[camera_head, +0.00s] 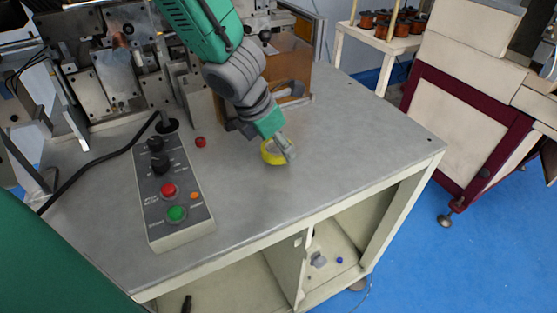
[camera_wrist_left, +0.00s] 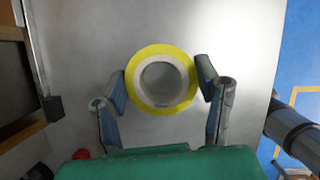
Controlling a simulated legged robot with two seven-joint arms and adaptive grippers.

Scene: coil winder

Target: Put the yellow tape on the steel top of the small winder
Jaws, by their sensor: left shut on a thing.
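The yellow tape (camera_head: 268,154) is a ring with a pale inner core. It is at the steel top (camera_head: 330,140) of the small winder, right of the control box. My left gripper (camera_head: 281,148) comes down from above and is shut on the tape. In the left wrist view the tape (camera_wrist_left: 163,51) sits between the two fingers (camera_wrist_left: 160,84), one on each side, with bare steel visible through its hole. I cannot tell whether the tape touches the steel or is held just above it. My right gripper is not in view.
A control box (camera_head: 172,195) with red and green buttons stands on the left of the top. A small red ball (camera_head: 200,142) lies near it. A brown box (camera_head: 290,70) and winder mechanisms stand behind. The top's right part is clear. A cabinet (camera_head: 470,110) stands farther right.

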